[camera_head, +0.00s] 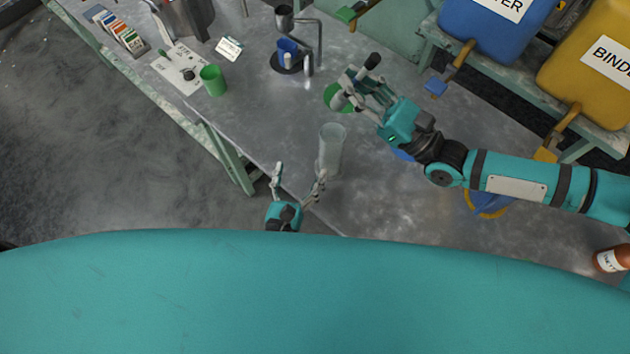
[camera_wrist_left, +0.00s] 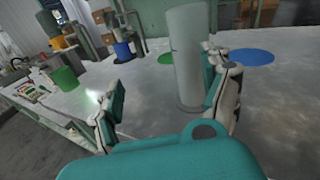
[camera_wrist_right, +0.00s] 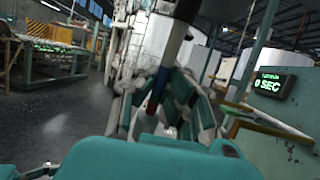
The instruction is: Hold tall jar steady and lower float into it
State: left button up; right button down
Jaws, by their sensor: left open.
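The tall jar (camera_head: 331,150) is a frosted clear cylinder standing upright on the grey table; it also shows in the left wrist view (camera_wrist_left: 187,60). My left gripper (camera_head: 298,180) is open beside the jar, low at the table's front edge. Its right finger is close to the jar's lower part; contact cannot be told. My right gripper (camera_head: 357,88) is above the table, behind and to the right of the jar. A slim dark rod with red and blue parts, apparently the float (camera_wrist_right: 160,80), runs between its fingers in the right wrist view. The fingers partly hide it.
A green disc (camera_head: 331,91) and a blue disc (camera_wrist_left: 250,57) lie on the table near the jar. A green cup (camera_head: 213,80) and a stand with a blue cup (camera_head: 289,48) are farther back. Blue (camera_head: 485,30) and yellow (camera_head: 590,70) containers stand at right.

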aim_at(328, 149)
pick_arm(q)
jog(key=s+d+r+m, duration=0.1)
jog(key=s+d+r, duration=0.2)
jog(key=d, duration=0.1)
jog(key=shift+m+t+h, duration=0.3)
jog(key=shift+h, duration=0.3)
jog(key=x, duration=1.2)
jog(key=shift+a+r, duration=0.1)
jog(key=shift+a, duration=0.1)
